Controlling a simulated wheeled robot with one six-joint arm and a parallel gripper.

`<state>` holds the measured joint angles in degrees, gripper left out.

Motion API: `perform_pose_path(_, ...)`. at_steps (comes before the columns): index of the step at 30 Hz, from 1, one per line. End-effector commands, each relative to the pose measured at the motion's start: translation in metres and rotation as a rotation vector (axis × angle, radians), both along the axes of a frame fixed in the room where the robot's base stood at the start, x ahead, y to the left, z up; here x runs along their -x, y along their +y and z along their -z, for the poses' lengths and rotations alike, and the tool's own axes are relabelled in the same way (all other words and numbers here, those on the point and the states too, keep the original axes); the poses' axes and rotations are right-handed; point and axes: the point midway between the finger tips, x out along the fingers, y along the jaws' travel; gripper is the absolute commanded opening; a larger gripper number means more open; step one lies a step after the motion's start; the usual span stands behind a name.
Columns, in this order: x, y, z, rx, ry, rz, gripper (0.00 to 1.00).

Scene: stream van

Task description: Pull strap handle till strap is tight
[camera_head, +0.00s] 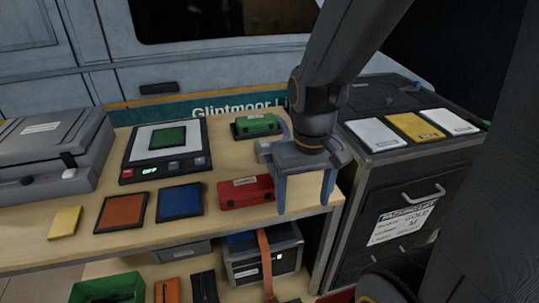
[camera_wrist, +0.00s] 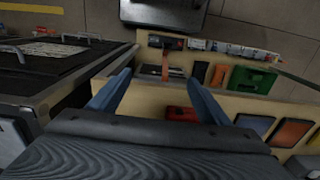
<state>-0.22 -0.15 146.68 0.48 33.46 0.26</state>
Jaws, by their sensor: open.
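An orange strap (camera_head: 265,258) runs over the front of a dark case (camera_head: 238,264) on the lower shelf and hangs down its front. It also shows as a small orange band in the wrist view (camera_wrist: 165,66). I cannot make out a separate handle on it, nor how tight it is. My gripper (camera_head: 304,207) has blue fingers pointing down, spread apart with nothing between them. It is at the bench's right front edge, above and right of the strap and apart from it. In the wrist view the fingers (camera_wrist: 157,78) point toward the lower shelf.
The wooden bench (camera_head: 75,238) holds a red box (camera_head: 246,192), a green box (camera_head: 257,126), a scale (camera_head: 166,167) and coloured pads. A black cabinet (camera_head: 407,210) stands close on the right. A green bin (camera_head: 107,290) is at lower left.

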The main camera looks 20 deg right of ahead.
Motion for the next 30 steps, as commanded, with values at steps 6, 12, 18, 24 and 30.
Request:
perform_pose_path(6, 0.000, 0.000, 0.000, 0.000, 0.000, 0.000, 0.72)
perform_pose_path(12, 0.000, 0.000, 0.000, 0.000, 0.000, 0.000, 0.72)
perform_pose_path(18, -0.007, 0.000, -0.004, 0.000, -0.005, 0.039, 0.46)
perform_pose_path(24, -0.057, 0.002, -0.024, -0.005, -0.041, 0.350, 0.26)
perform_pose_path(30, -0.128, 0.005, -0.042, -0.036, -0.093, 0.809, 0.26)
